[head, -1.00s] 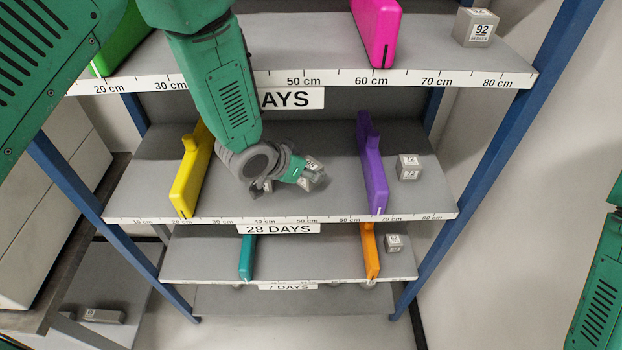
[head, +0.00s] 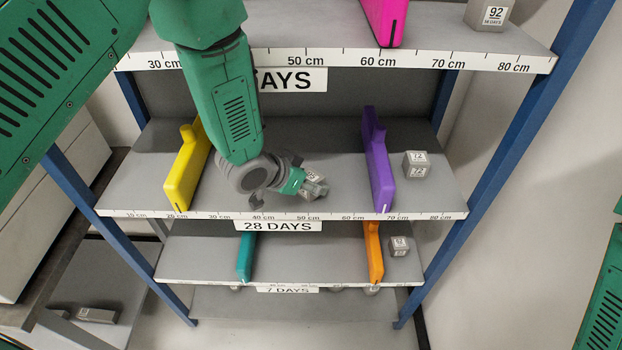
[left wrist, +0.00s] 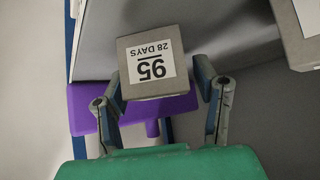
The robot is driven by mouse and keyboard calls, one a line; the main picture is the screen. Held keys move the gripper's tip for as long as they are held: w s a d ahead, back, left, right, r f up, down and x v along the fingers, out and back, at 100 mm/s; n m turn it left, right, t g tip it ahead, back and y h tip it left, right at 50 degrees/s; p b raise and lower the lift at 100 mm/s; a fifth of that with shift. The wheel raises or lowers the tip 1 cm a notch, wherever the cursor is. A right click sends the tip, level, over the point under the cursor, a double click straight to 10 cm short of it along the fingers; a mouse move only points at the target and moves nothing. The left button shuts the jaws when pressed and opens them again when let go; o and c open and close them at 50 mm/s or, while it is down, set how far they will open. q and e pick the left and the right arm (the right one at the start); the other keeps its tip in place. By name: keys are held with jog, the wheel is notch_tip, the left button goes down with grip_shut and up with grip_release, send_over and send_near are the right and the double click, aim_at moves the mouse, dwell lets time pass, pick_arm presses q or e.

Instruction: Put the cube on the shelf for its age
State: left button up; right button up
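The grey cube (left wrist: 152,68), labelled 95 and 28 DAYS, is between the fingers of my left gripper (left wrist: 160,85). The label appears upside down in the left wrist view. In the head view the cube (head: 314,184) is low over the middle shelf (head: 335,195), above the 28 DAYS sign (head: 278,226), between a yellow divider (head: 185,175) and a purple divider (head: 378,165). I cannot tell whether the cube touches the shelf. My right gripper is not in view.
A cube labelled 72 (head: 415,165) sits right of the purple divider. A 92 cube (head: 488,15) is on the top shelf, another (head: 399,246) on the lower shelf. A grey block (left wrist: 298,35) is close at the right in the left wrist view. Blue posts (head: 505,150) flank the shelves.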

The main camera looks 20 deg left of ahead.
pick_arm(q)
jog(key=shift+w+a+f, duration=0.1)
jog(key=shift+a, duration=0.05)
jog(key=shift+r, duration=0.35)
jog(key=v, duration=1.2)
jog(key=s+a+f+n+g+y, duration=0.2)
jog(key=s+a+f+g, duration=0.1)
jog(key=s+f, duration=0.7)
jog(key=s+a+f+n+g+y, duration=0.2)
jog(key=s+f, duration=0.8)
jog(key=s, duration=0.6)
jog(key=a+n+g, duration=0.1)
jog(key=a+g, duration=0.1)
jog(key=a, duration=0.1)
jog(key=shift+s+a+f, duration=0.2)
jog(key=shift+s+f, duration=0.15)
jog(key=shift+f, duration=0.05)
jog(key=shift+d, duration=0.1)
